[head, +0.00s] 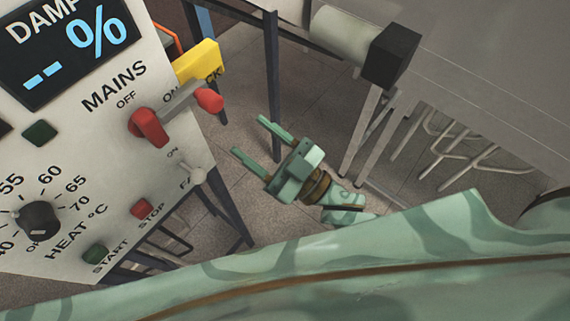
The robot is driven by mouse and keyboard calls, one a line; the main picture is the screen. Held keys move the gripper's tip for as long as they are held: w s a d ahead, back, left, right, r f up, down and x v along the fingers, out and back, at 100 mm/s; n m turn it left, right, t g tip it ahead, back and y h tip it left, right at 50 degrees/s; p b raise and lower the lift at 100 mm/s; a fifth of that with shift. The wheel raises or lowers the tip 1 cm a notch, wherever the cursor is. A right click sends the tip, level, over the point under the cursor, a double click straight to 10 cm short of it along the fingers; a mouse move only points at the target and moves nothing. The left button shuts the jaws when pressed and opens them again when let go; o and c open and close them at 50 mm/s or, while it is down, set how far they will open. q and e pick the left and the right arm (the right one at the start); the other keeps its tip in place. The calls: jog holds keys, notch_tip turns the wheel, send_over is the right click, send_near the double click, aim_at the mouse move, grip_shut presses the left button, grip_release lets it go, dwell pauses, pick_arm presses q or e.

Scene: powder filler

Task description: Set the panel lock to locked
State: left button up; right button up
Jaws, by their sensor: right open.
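The control panel (75,130) fills the left of the head view, tilted. A yellow plate (208,60) at its right edge shows the letters "CK"; the rest of its word is hidden. A grey lever with a red tip (209,99) passes in front of this plate. I cannot tell whether it belongs to the lock, nor the lock's setting. A red mains knob (150,127) sits at the lever's lower left. My right gripper (249,135) is open and empty, right of the panel and apart from it, fingers pointing up-left. My left gripper is not in view.
The panel also bears a display (65,50), a heat dial (38,220), a red stop button (141,209), a green start button (95,253) and a small toggle (192,173). A grey table (490,70) with a black block (391,55) stands at right.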

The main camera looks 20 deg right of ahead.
jog(key=b+v, duration=0.1)
jog(key=v, duration=0.5)
jog(key=shift+s, duration=0.15)
jog(key=shift+f, duration=0.1)
jog(key=s+d+f+m+g+h+b, duration=0.15)
jog(key=d+f+h, duration=0.25)
jog(key=f, duration=1)
jog(key=s+d+f+m+g+h+b, duration=0.1)
jog(key=d+f+g+h+b, duration=0.3)
jog(key=f, duration=1)
jog(key=s+d+f+m+g+h+b, duration=0.15)
jog(key=d+f+h, duration=0.3)
jog(key=f, duration=1.05)
jog(key=s+d+f+m+g+h+b, duration=0.1)
jog(key=s+f+g+b, duration=0.3)
jog(key=s+f, duration=0.7)
jog(key=s+d+f+m+g+h+b, duration=0.1)
jog(key=s+d+f+g+b, duration=0.3)
jog(key=f, duration=1.3)
jog(key=shift+s+m+g+h+b, duration=0.35)
jog(key=shift+s+b, duration=1.75)
jog(key=shift+s, duration=1.4)
